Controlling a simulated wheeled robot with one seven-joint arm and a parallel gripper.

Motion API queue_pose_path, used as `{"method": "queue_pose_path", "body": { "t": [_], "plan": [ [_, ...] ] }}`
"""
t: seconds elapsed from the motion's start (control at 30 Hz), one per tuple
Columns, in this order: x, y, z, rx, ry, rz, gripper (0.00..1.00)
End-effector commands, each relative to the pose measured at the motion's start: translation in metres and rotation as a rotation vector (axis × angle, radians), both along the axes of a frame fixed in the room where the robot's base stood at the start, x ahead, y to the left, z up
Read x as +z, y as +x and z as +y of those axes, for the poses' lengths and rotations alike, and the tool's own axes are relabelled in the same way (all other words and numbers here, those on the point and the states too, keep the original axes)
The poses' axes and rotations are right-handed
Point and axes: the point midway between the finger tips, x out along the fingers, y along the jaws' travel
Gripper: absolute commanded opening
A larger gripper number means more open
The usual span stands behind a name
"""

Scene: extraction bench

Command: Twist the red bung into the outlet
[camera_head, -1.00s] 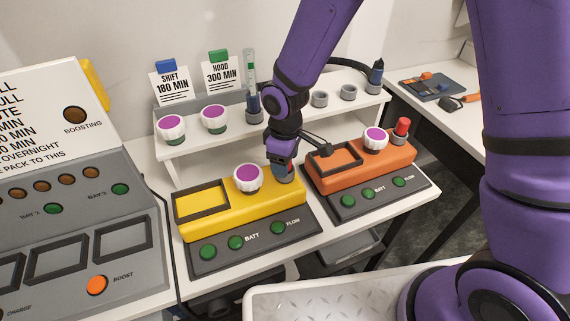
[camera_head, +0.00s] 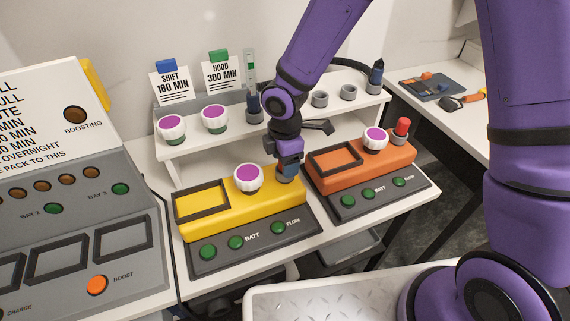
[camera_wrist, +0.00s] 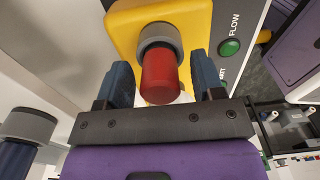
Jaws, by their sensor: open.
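The red bung (camera_wrist: 160,80) sits at the grey ring of the outlet (camera_wrist: 158,38) on the yellow unit (camera_head: 225,212); I cannot tell how deep it is in. My gripper (camera_wrist: 161,62) is open, with one blue finger on each side of the bung and visible gaps between fingers and bung. In the head view my gripper (camera_head: 289,168) is over the right end of the yellow unit, beside its white knob with a purple top (camera_head: 248,178). There it hides the bung and most of the outlet.
The orange unit (camera_head: 345,183) stands just right, with its own red bung (camera_head: 402,126) and purple-topped knob (camera_head: 376,138). Behind is a white shelf (camera_head: 190,148) with two knobs, cards and grey rings. A grey charger panel (camera_head: 130,215) stands left. A white tray (camera_head: 300,295) is in front.

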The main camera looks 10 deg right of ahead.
Motion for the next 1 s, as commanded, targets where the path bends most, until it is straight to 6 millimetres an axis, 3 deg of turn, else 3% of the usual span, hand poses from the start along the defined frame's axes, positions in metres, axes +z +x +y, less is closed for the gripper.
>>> {"method": "queue_pose_path", "body": {
  "t": [0.07, 0.3, 0.47, 0.67, 0.7, 0.8, 1.0],
  "plan": [
    [0.0000, 0.0000, 0.0000, -0.001, 0.000, 0.000, 0.62],
    [0.0001, 0.0000, 0.0000, -0.004, 0.000, 0.000, 0.09],
    [0.0001, -0.0001, 0.0002, -0.045, 0.000, 0.000, 0.06],
    [0.0002, -0.0003, 0.0006, -0.318, -0.001, -0.001, 0.07],
    [0.0000, 0.0000, 0.0001, -0.323, 0.000, 0.000, 0.42],
    [-0.0001, 0.0000, 0.0000, -0.319, 0.000, 0.000, 0.65],
    [-0.0001, 0.0000, 0.0000, -0.317, 0.000, 0.000, 0.65]
  ]
}}
